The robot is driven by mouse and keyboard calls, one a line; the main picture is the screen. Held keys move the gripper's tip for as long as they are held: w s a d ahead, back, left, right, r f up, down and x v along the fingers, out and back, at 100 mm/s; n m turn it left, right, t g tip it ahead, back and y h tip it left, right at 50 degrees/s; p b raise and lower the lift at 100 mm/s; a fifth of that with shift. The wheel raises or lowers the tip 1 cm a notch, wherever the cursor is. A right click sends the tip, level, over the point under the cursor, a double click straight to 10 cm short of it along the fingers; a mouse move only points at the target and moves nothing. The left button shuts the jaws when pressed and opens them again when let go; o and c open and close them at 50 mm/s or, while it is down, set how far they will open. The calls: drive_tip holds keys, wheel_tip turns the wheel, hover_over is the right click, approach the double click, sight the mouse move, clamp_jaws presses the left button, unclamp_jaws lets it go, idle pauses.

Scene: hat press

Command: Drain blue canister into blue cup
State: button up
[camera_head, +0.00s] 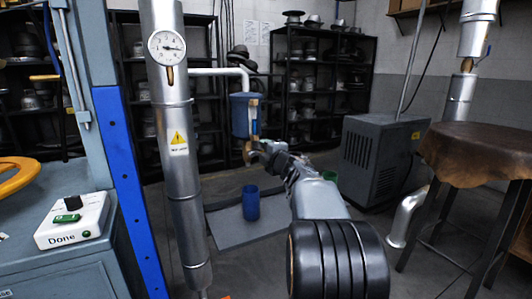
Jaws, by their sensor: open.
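The blue canister (239,116) hangs upright from a white pipe, with a brass tap fitting (253,118) along its right side. The blue cup (251,203) stands upright on a grey mat on the floor, roughly below the canister. My gripper (255,152) is at the end of my arm, just below the canister near the lower end of the brass fitting. It is open. It is small and partly hidden by my arm, so I cannot tell whether it touches the fitting.
A steel pipe with a gauge (167,46) stands in front on the left. A grey cabinet (380,160) and a covered stool (480,152) stand right. A "Done" button box (72,220) sits at left.

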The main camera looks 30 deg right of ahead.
drive_tip(key=shift+c, duration=0.3)
clamp_jaws()
idle(0.4)
